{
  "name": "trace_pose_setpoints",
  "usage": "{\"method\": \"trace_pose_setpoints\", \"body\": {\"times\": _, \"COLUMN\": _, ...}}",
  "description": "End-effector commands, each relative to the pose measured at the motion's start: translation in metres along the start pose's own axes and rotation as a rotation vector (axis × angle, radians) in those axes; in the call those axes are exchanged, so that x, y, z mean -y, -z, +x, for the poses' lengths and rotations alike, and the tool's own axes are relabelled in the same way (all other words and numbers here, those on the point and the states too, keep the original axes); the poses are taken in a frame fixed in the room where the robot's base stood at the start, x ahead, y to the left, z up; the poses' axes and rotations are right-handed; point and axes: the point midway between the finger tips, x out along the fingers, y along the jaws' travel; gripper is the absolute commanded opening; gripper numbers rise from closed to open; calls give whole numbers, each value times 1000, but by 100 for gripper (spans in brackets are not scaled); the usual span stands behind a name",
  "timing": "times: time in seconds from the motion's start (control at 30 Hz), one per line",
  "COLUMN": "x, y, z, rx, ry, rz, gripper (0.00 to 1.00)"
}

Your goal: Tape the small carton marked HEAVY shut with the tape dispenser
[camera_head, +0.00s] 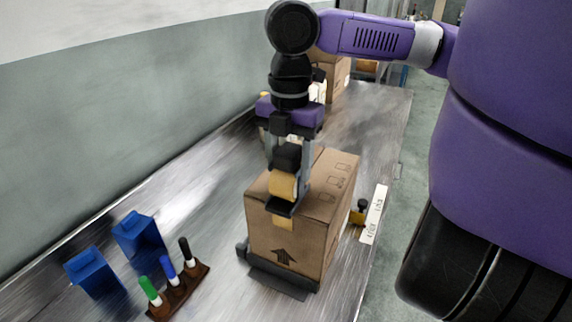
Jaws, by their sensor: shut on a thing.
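The small carton (312,240) stands upright on the metal table, with an up arrow on its front face and printed marks on its top. I cannot read HEAVY on the sides in view. My gripper (288,156) points down over the carton's left top and is shut on the tape dispenser (284,186), a dark tool with a tan tape roll. The dispenser is at the carton's top front edge; I cannot tell whether it touches. A short tan strip of tape (283,223) shows on the upper front face just below it. My gripper and the dispenser hide part of the top.
A dark fixture (283,282) sits at the carton's base. Blue holders (139,236) and a brown rack (180,292) with green, blue and black markers stand at left. A yellow-black item (358,215) and white strip (374,214) lie at right. More cartons (337,78) stand behind.

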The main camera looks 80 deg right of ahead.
Motion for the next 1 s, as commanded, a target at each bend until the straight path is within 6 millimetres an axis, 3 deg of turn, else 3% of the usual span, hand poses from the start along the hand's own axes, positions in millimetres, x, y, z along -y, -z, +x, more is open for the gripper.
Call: {"method": "trace_pose_setpoints", "body": {"times": 1.0, "x": 1, "y": -42, "z": 3, "rx": 0, "ry": 2, "rz": 3, "gripper": 17}}
